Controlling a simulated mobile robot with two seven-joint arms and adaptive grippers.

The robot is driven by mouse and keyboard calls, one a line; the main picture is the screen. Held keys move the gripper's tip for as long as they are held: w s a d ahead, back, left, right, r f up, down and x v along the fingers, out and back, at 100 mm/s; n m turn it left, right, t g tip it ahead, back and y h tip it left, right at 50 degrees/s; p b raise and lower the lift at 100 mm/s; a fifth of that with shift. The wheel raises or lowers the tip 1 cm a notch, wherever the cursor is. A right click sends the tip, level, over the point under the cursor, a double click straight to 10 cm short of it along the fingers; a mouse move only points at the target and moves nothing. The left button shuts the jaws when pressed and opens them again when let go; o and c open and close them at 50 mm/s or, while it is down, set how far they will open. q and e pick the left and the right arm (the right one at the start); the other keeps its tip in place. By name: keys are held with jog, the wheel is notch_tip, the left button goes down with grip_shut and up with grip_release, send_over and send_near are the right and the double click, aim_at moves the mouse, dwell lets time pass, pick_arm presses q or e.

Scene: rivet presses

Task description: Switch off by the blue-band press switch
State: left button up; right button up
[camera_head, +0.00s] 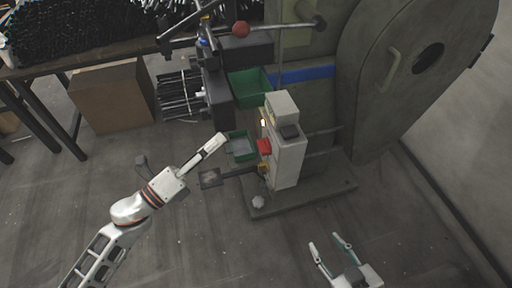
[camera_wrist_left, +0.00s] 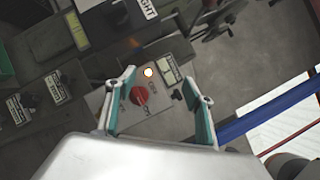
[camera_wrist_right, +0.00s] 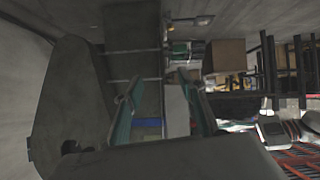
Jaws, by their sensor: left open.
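The press (camera_head: 345,105) with a blue band (camera_head: 305,74) stands right of centre in the head view. A pale control box (camera_head: 287,160) is on its front, with a red switch (camera_head: 264,146) on its left side. In the left wrist view the red rotary switch (camera_wrist_left: 138,96) sits on a grey panel, below a lit lamp (camera_wrist_left: 148,72). My left gripper (camera_head: 219,141) is left of the box, apart from it. Its open fingers (camera_wrist_left: 162,78) frame the switch in its own view without visible contact. My right gripper (camera_head: 325,241) is open and empty, low in front of the press.
Green bins (camera_head: 250,88) hang left of the box. A lever with a red ball (camera_head: 241,29) is above. A cardboard box (camera_head: 112,95) and a table of dark parts (camera_head: 90,35) stand at the back left.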

aim_at(259, 148)
pick_arm(q)
jog(key=w+d+f+m+g+b, duration=0.1)
jog(key=d+f+m+g, duration=0.1)
jog(key=m, duration=0.3)
jog(key=w+d+f+m+g+h+b, duration=0.1)
jog(key=d+f+m+g, duration=0.1)
jog(key=d+m+g, duration=0.2)
jog(key=w+d+f+m+g+h+b, duration=0.1)
jog(key=d+f+m+g, duration=0.1)
jog(key=m, duration=0.5)
jog(key=shift+w+d+g, duration=0.1)
jog(key=shift+d+g, duration=0.3)
jog(key=shift+d, duration=0.45)
jog(key=shift+w+d, duration=0.15)
jog(key=shift+d, duration=0.35)
jog(key=c, duration=1.1)
